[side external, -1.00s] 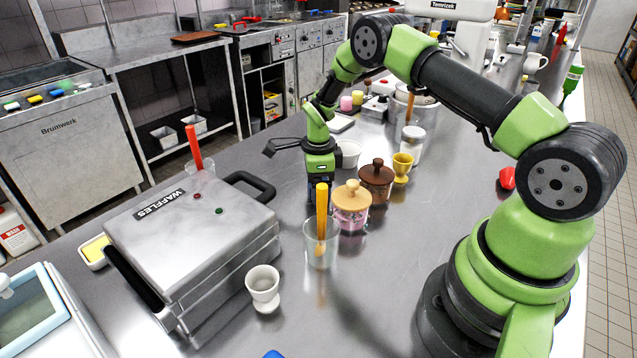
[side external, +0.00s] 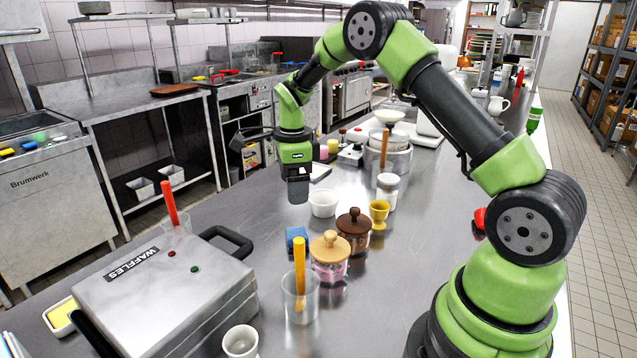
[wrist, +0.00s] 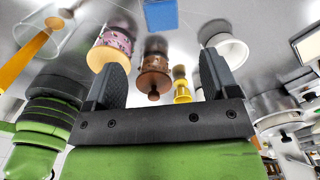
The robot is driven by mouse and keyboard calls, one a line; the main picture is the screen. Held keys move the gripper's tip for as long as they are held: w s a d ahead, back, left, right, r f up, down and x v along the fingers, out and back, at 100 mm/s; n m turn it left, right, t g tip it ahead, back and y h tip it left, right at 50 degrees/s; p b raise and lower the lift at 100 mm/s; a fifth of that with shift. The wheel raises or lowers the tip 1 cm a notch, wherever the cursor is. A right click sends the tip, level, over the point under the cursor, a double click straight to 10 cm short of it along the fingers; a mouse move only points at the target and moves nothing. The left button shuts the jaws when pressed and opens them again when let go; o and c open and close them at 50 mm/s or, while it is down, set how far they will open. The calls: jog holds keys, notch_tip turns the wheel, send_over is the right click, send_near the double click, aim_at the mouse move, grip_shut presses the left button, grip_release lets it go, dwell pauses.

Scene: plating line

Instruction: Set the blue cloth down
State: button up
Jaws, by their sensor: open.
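The blue cloth (side external: 297,238) lies on the steel counter, just behind the jar with the pale wooden lid. It also shows at the top of the wrist view (wrist: 161,14), beyond my fingertips. My gripper (side external: 298,190) is above the counter, higher and farther back than the cloth, and apart from it. In the wrist view my gripper (wrist: 163,78) has its two dark fingers spread wide with nothing between them.
Near the cloth stand a pale-lidded jar (side external: 330,258), a brown-lidded jar (side external: 354,232), a white bowl (side external: 323,203) and a glass (side external: 300,300) with an orange-handled utensil. The waffle iron (side external: 170,290) is at front left. Bare counter lies left of the cloth.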

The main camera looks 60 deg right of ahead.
jog(key=s+a+r+n+t, duration=0.1)
jog(key=s+a+r+n, duration=0.15)
jog(key=r, duration=0.25)
jog(key=s+a+r+n+t, duration=0.1)
jog(key=a+r+n, duration=0.15)
jog(key=r, duration=0.25)
jog(key=s+a+r+n+t+y, duration=0.1)
jog(key=s+a+r+n, duration=0.3)
jog(key=s+n, duration=0.4)
jog(key=s+a+r+n+t+y, duration=0.1)
jog(key=s+a+r+n+t, duration=0.3)
jog(key=s+n, duration=0.5)
jog(key=s, duration=0.2)
jog(key=shift+s+n, duration=0.3)
